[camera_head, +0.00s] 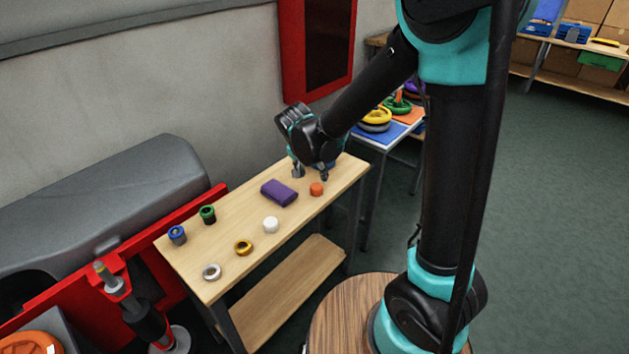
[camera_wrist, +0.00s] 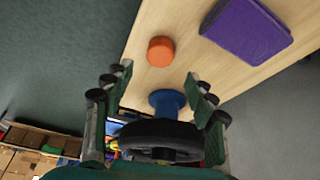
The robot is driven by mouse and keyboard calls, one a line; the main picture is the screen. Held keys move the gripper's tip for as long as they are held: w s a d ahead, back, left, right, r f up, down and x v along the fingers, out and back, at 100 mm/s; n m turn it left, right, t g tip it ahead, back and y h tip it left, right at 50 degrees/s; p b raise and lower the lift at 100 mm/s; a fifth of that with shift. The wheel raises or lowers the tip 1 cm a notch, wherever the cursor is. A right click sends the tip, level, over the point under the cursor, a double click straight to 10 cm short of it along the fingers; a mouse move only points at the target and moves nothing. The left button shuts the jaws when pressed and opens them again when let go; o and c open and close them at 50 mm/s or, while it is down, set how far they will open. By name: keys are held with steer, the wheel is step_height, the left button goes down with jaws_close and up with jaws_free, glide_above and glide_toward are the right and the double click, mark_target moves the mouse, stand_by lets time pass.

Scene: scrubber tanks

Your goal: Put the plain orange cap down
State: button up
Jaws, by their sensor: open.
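The plain orange cap (camera_head: 317,189) rests on the wooden bench top near its right end. In the wrist view the orange cap (camera_wrist: 160,51) stands clear of both fingers, beyond the fingertips. My gripper (camera_head: 311,175) is over the right end of the bench, pointing down, with its fingers apart. In the wrist view my gripper (camera_wrist: 158,74) is open and holds nothing. A blue round piece (camera_wrist: 168,102) shows between the fingers lower in that view; whether it is near their height I cannot tell.
The bench (camera_head: 185,264) also bears a purple block (camera_head: 279,192), a white cap (camera_head: 271,225), a yellow ring (camera_head: 244,247), a silver ring (camera_head: 211,271), a green-topped piece (camera_head: 208,214) and a blue-topped piece (camera_head: 177,235). A side table with coloured rings (camera_head: 375,123) stands behind my arm.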

steer(key=d+v, duration=0.1)
steer(key=v, duration=0.5)
steer(key=s+d+f+n+y, duration=0.1)
steer(key=s+d+f+n, duration=0.1)
steer(key=s+d, duration=0.5)
steer(key=s+d+f+n, duration=0.2)
steer(key=s+d+f, duration=0.3)
steer(key=d, duration=1.1)
steer(key=s, duration=0.3)
steer(key=shift+d+n+y, duration=0.15)
steer(key=shift+n+y, duration=0.15)
steer(key=shift+y, duration=0.1)
